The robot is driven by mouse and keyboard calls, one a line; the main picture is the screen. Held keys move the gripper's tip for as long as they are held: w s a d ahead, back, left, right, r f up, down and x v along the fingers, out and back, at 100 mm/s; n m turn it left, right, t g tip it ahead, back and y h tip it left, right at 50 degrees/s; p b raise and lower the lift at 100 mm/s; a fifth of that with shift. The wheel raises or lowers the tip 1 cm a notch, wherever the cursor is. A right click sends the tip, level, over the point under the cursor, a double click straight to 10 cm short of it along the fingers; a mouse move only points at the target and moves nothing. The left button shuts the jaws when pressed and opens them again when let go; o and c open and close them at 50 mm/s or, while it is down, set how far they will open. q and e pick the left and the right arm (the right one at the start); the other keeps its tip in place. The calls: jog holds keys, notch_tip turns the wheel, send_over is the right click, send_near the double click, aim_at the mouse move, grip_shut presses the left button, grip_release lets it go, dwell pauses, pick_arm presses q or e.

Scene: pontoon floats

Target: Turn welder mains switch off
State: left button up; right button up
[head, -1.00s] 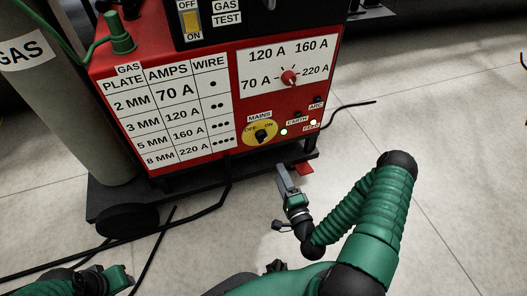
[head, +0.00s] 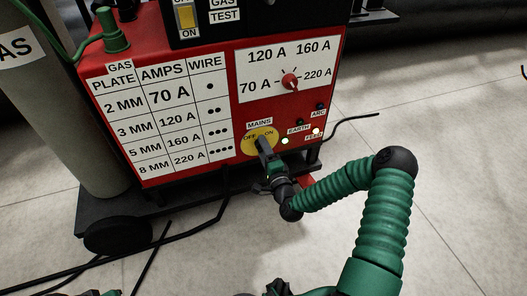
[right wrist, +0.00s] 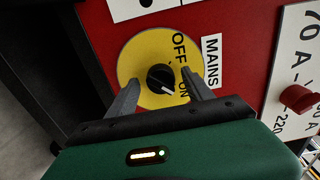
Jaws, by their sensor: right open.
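The welder's mains switch is a black knob (right wrist: 160,79) on a yellow disc (right wrist: 145,55) marked OFF and ON. Its white pointer line aims toward ON in the right wrist view. My right gripper (right wrist: 160,80) is open, with one finger on each side of the knob and visible gaps; I cannot tell if they touch the panel. In the head view the right gripper (head: 264,146) covers the knob and the lower part of the yellow disc (head: 252,134). Only a sliver of my left arm shows at the bottom left edge; its fingers are hidden.
A grey gas cylinder (head: 88,130) stands at the left. Black cables (head: 150,240) lie on the floor.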

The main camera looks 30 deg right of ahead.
jog(key=shift+d+f, duration=0.1)
grip_shut()
jog(key=n+p, duration=1.3)
jog(key=n, duration=0.4)
jog(key=shift+s+n, duration=0.1)
jog(key=shift+n, duration=0.2)
jog(key=shift+f+n, duration=0.1)
jog(key=shift+n, duration=0.2)
dwell(0.5)
